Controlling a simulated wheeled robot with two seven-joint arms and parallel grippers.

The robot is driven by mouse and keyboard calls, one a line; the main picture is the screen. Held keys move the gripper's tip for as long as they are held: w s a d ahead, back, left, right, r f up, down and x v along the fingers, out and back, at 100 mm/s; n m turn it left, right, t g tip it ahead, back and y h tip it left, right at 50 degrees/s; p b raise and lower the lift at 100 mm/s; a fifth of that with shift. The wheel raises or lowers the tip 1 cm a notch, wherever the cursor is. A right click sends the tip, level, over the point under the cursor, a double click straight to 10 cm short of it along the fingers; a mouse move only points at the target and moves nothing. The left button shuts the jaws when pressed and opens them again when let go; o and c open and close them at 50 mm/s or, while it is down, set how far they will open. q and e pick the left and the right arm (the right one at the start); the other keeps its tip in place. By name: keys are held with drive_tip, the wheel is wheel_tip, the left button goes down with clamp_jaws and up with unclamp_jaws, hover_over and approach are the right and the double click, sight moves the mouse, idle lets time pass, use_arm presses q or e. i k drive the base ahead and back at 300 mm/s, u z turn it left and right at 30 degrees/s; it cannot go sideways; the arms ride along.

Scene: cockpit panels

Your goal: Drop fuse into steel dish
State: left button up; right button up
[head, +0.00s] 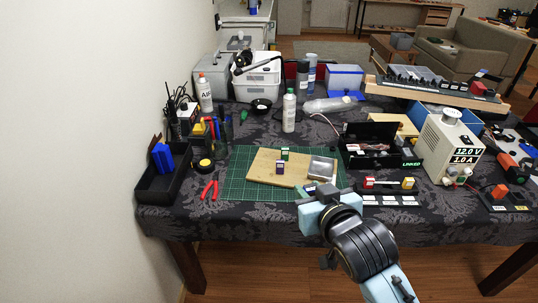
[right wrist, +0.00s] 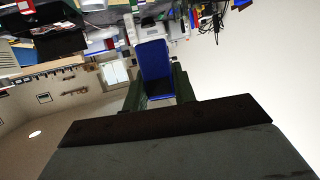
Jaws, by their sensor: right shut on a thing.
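The steel dish (head: 323,168) is a small square silver tray at the right end of a wooden board (head: 262,178). My right gripper (head: 322,189) is in front of the dish, nearer the table's front edge. In the right wrist view its fingers are shut on a blue block-shaped fuse (right wrist: 153,60). The head view mostly hides the held fuse behind the gripper. A green fuse-like block (head: 284,153) and a purple one (head: 280,167) stand on the board, left of the dish. My left gripper is not in view.
The board lies on a green cutting mat (head: 237,178). Red pliers (head: 209,190) and a black bin (head: 168,180) with blue pieces are at left. A black open case (head: 369,146) and a power supply (head: 449,147) stand at right. A white bottle (head: 289,111) stands behind.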

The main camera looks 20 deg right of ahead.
sight(325, 170)
drive_tip(key=u, duration=0.25)
drive_tip(key=i, duration=0.95)
drive_tip(key=z, duration=0.95)
drive_tip(key=i, duration=0.55)
drive_tip(key=z, duration=0.55)
